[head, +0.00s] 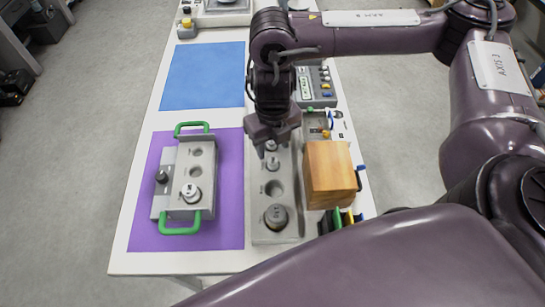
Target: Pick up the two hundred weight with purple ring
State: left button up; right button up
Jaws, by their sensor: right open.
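My right gripper (272,132) points down over the far part of a long grey weight block (263,234) in the middle of the table. Its fingertips are close to a small silver weight (271,145), which they partly hide; whether they touch it I cannot tell. The gripper is open. A second silver weight (272,163) stands just nearer, then an empty round socket (273,188), then a large dark-topped weight (276,216) at the near end. No purple ring can be made out on any weight. My left gripper is not in view.
A grey tray with green handles (180,229) holds a silver weight (191,193) on a purple mat (229,229). A wooden block (328,172) stands close right of the weight block. A blue mat (206,76) is bare. A grey keypad device (316,86) sits at the right edge.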

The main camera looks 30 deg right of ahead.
aim_at(272, 159)
jog(key=shift+s+f, duration=0.15)
jog(key=shift+f, duration=0.3)
notch_tip(272, 159, down, 4)
jog(key=shift+a+r+b, duration=0.1)
jog(key=shift+r+b, duration=0.15)
jog(key=shift+b, duration=0.1)
jog(key=shift+f, duration=0.55)
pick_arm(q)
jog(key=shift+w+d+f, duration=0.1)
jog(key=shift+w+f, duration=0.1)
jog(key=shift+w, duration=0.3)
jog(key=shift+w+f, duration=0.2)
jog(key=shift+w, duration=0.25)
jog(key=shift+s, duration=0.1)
pick_arm(e)
jog(key=shift+c, duration=0.3)
jog(key=shift+c, duration=1.2)
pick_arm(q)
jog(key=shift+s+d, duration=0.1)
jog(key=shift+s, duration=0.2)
pick_arm(e)
grip_shut()
